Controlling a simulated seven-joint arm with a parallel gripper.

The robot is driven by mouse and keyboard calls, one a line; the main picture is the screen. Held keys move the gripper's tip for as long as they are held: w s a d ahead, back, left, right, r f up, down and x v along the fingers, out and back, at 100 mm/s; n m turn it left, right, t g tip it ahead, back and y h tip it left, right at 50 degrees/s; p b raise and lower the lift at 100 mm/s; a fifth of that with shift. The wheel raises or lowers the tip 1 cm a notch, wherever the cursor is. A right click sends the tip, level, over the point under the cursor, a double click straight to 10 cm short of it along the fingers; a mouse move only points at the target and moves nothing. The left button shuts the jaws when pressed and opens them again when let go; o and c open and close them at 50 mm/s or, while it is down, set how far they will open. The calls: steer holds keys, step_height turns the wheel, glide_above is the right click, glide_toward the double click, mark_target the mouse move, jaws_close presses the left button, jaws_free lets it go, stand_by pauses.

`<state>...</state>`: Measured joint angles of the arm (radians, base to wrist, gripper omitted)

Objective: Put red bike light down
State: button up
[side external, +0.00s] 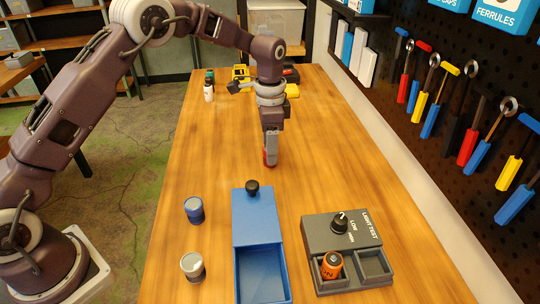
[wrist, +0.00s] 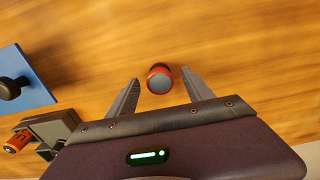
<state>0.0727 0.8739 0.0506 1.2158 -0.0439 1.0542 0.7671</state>
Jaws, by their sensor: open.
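The red bike light (wrist: 160,78) is a small red cylinder with a grey face. In the wrist view it lies between the spread fingers of my gripper (wrist: 158,90), with a visible gap on its left side and its right side close to the right finger. In the side view the red light (side external: 270,158) shows at the table top under my gripper (side external: 270,150), partly hidden by the fingers. My gripper points down and is open.
A blue box (side external: 257,215) with a black knob and an open tray stands in front. Right of it is a grey light tester (side external: 340,240) holding an orange battery (side external: 332,264). Two cans, blue (side external: 194,209) and white-topped (side external: 192,266), stand left. The table around the light is clear.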

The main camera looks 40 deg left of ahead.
jaws_close()
step_height(320, 180, up, 9)
steer(key=s+d+r+m, duration=0.2)
steer(key=s+d+m, duration=0.7)
steer(key=s+d, duration=0.35)
steer(key=s+d+m, duration=0.3)
steer(key=s+m, duration=0.1)
steer(key=s, duration=0.3)
steer(key=s+d+m, duration=0.3)
steer(key=s+m, duration=0.2)
steer(key=s, duration=0.1)
steer(key=f, duration=1)
steer(key=shift+s+f, duration=0.15)
steer(key=shift+s, duration=0.15)
